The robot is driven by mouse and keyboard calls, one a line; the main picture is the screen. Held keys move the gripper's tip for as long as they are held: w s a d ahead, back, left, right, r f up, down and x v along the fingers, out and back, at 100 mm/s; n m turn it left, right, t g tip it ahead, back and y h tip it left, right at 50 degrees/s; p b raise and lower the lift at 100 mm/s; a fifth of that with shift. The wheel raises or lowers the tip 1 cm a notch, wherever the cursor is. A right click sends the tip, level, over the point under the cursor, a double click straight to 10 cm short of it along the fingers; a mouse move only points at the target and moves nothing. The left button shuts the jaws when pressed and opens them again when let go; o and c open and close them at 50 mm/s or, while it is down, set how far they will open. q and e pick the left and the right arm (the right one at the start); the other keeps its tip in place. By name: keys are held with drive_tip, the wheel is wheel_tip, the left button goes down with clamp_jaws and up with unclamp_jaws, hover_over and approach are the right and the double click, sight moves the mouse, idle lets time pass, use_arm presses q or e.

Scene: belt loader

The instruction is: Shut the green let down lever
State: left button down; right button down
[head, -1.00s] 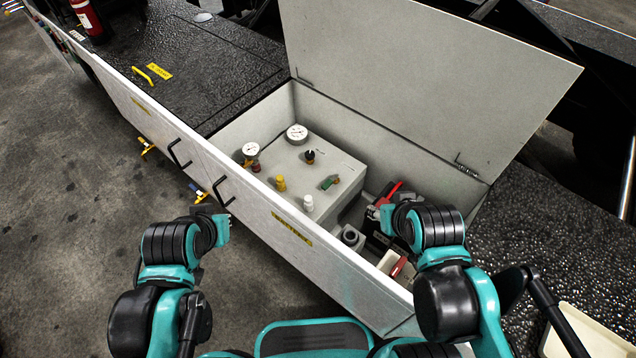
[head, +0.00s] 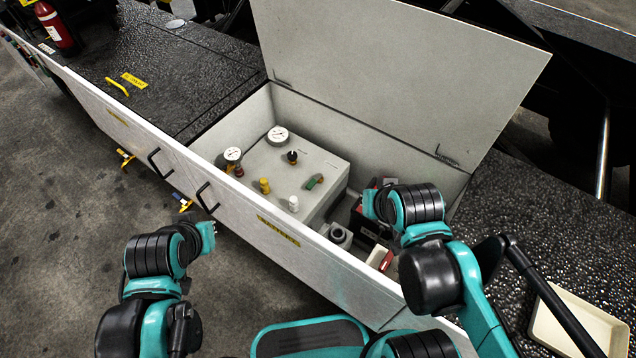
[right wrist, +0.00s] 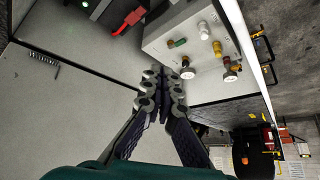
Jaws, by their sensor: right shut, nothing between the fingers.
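The small green lever (head: 314,181) stands on the grey control box (head: 286,190) inside the open compartment, right of the black knob. It also shows in the right wrist view as a green lever (right wrist: 177,42), beyond the fingertips and apart from them. My right gripper (right wrist: 168,72) is shut and empty, its fingertips together over the compartment's pale wall. In the head view its fingers are hidden behind my right wrist, to the right of the lever.
The raised lid (head: 395,75) stands behind the compartment. Gauges (head: 278,134), a yellow knob (head: 264,185) and a white knob (head: 293,203) surround the lever. A red handle (right wrist: 130,22) shows in the right wrist view. The front panel (head: 300,245) is a raised edge before me.

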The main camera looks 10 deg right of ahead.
sight(314, 182)
drive_tip(key=w+f+m+g+y, duration=0.1)
drive_tip(key=w+f+m, duration=0.2)
drive_tip(key=w+m, duration=0.4)
drive_tip(key=w+f+m+g, duration=0.1)
drive_tip(key=w+f+m, duration=0.2)
drive_tip(key=w+m, duration=0.35)
drive_tip(key=w+f+m+g+y, duration=0.1)
drive_tip(key=w+f+m, duration=0.3)
drive_tip(key=f+m, duration=0.2)
drive_tip(key=w+a+f+m+y+p, duration=0.1)
drive_tip(key=w+f+m, duration=0.3)
drive_tip(key=f, duration=0.6)
drive_tip(key=shift+w+f+m+g, duration=0.15)
drive_tip(key=shift+f+m+g, duration=0.25)
drive_tip(key=shift+m, duration=0.45)
drive_tip(key=b+x, duration=0.4)
drive_tip(key=x, duration=0.6)
drive_tip(key=shift+f, duration=0.1)
drive_tip(key=shift+w+a+b, duration=0.5)
drive_tip(key=shift+w+a, duration=0.4)
drive_tip(key=shift+a, duration=0.05)
drive_tip(key=shift+w+a, duration=0.5)
